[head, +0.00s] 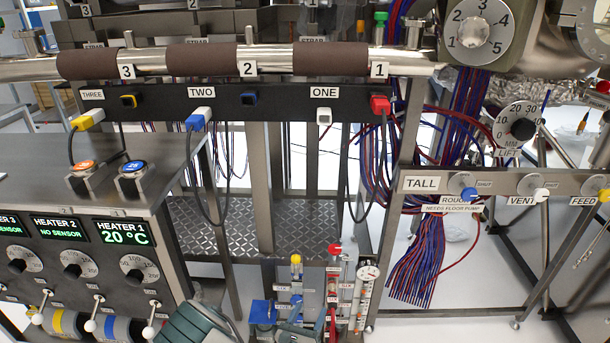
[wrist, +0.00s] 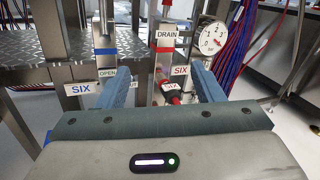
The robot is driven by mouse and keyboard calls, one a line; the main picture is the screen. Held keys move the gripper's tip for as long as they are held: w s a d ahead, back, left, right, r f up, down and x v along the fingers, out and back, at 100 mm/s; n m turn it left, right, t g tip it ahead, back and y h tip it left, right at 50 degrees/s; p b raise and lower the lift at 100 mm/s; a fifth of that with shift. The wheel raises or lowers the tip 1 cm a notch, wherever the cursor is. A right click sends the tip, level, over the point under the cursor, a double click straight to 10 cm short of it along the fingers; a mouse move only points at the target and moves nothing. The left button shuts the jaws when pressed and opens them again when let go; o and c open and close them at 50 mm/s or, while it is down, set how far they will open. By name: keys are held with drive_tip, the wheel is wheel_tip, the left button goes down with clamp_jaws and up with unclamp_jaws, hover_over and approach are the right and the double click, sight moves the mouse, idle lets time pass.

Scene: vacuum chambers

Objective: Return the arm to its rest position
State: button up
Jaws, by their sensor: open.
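My gripper (wrist: 160,84) is open, with its two blue fingers spread apart in the wrist view. A red and black handle (wrist: 172,92) tagged SIX shows in the gap between the fingers, nearer the right one. I cannot tell how far beyond the fingertips it lies. Nothing is visibly held. In the head view, my teal gripper body (head: 188,326) is low at the bottom edge, in front of the small valve columns, and is partly cut off by the frame. No marker of a rest position shows.
A red-banded column labelled DRAIN (wrist: 166,50), a blue-banded column (wrist: 104,50) and a round gauge (wrist: 210,38) stand close ahead. The heater console (head: 90,215) is left, a padded rail (head: 270,62) above, and hanging cables (head: 425,265) right. Some floor at right is clear.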

drive_tip(key=s+d+r+m+g+h+p, duration=0.25)
drive_tip(key=d+r+m+g, duration=0.35)
drive_tip(key=r, duration=0.4)
drive_tip(key=s+d+r+m+g+h+p, duration=0.1)
drive_tip(key=s+d+r+m+g+p, duration=0.3)
drive_tip(key=r+m, duration=0.5)
drive_tip(key=s+d+r+m+g+h+p, duration=0.1)
drive_tip(key=s+d+r+m+g+p, duration=0.15)
drive_tip(key=d+r+m+g, duration=0.6)
drive_tip(key=s+a+r+m+t+y+p, duration=0.1)
drive_tip(key=s+r+m+y+p, duration=0.2)
drive_tip(key=r, duration=0.6)
drive_tip(key=s+a+r+m+t+y+p, duration=0.2)
drive_tip(key=s+r+m+y+p, duration=0.2)
drive_tip(key=r, duration=0.5)
drive_tip(key=s+a+r+m+t+y+p, duration=0.1)
drive_tip(key=s+r+m+y+p, duration=0.2)
drive_tip(key=r, duration=0.6)
drive_tip(key=shift+s+a+r+y+p, duration=0.25)
drive_tip(key=shift+s+y+p, duration=0.6)
drive_tip(key=shift+s, duration=0.45)
drive_tip(key=shift+m, duration=0.25)
